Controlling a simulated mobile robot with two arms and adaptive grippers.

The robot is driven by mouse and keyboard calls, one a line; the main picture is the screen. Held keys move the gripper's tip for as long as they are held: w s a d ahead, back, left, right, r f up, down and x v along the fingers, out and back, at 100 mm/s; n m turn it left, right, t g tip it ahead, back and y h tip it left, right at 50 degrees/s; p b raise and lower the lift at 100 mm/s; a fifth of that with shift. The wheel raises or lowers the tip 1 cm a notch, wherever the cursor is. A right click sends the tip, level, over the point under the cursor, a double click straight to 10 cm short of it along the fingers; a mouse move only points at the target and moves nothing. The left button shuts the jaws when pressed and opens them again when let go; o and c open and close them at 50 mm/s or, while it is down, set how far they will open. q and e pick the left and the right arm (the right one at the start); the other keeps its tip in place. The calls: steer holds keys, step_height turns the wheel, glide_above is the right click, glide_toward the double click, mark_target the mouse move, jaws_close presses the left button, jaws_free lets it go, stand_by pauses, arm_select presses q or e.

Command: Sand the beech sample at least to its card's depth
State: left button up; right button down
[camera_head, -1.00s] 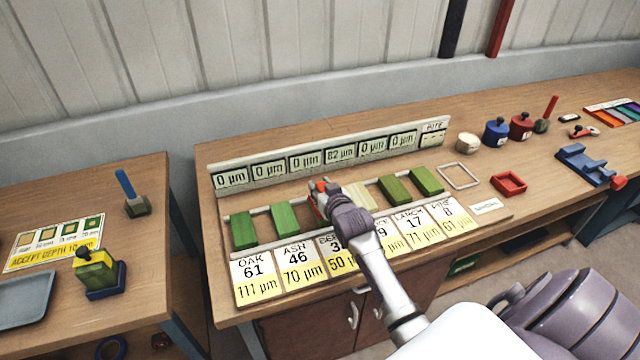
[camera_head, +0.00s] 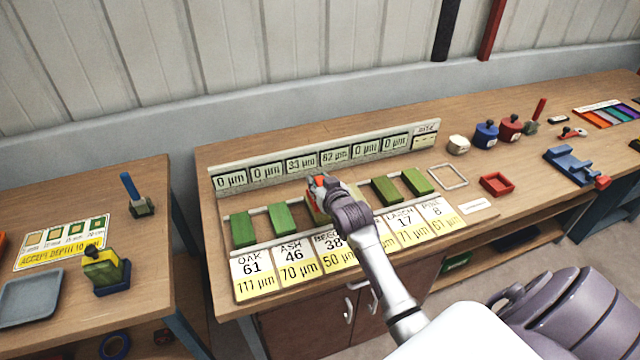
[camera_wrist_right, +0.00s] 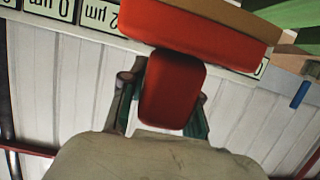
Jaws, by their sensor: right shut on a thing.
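My right gripper (camera_head: 326,186) is shut on the red handle of a sanding block (camera_wrist_right: 200,32). The block is over the beech sample (camera_head: 311,208), third from the left in the row, and hides most of it. I cannot tell whether they touch. The beech card (camera_head: 336,259) reads 50 µm in its yellow band and is partly covered by my wrist. The third display (camera_head: 301,163) reads 33 µm. The fourth display (camera_head: 334,157) reads 82 µm; the others show 0 µm. My left gripper is not in view.
Green oak (camera_head: 243,229) and ash (camera_head: 283,218) samples lie left of the block; other green samples (camera_head: 387,190) lie right. The display rail (camera_head: 325,147) stands behind the row. An empty white frame (camera_head: 449,165) and a red tray (camera_head: 496,184) lie farther right.

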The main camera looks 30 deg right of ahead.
steer(key=shift+r+p, duration=0.95)
steer(key=shift+r, duration=0.75)
steer(key=shift+f, duration=0.1)
